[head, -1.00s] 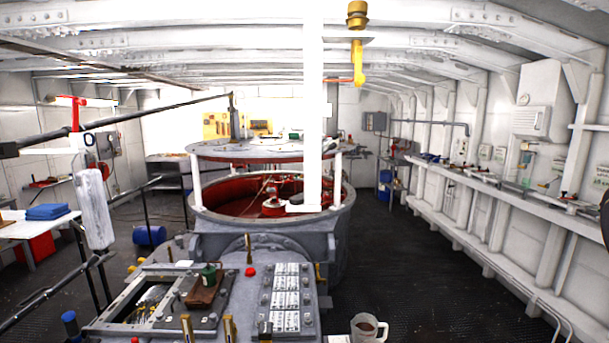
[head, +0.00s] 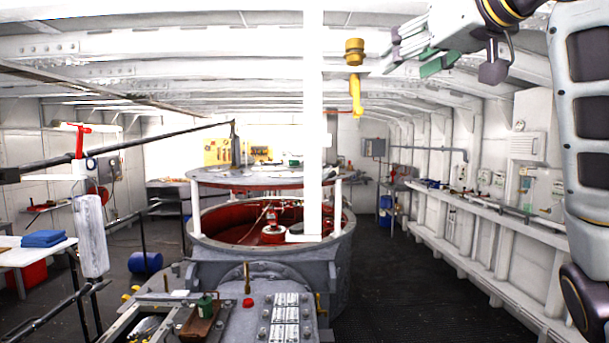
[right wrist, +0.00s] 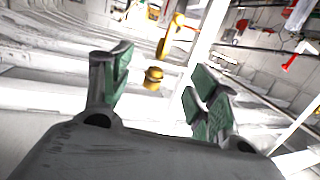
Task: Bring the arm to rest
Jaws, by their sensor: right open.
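My right gripper (head: 405,50) is raised high at the upper right of the head view, near the ceiling beams, with its fingers toward the left. In the right wrist view its two green-padded fingers (right wrist: 155,90) stand apart with nothing between them that it holds. My right arm (head: 592,110) runs down the right edge of the head view. My left gripper is not in view.
A yellow lamp-like fitting (head: 355,85) hangs near the white post (head: 314,130), left of my right gripper. A round grey tub (head: 340,225) with a red inside stands mid-room. A shelf (head: 480,205) lines the right wall. The dark floor (head: 400,280) between them is clear.

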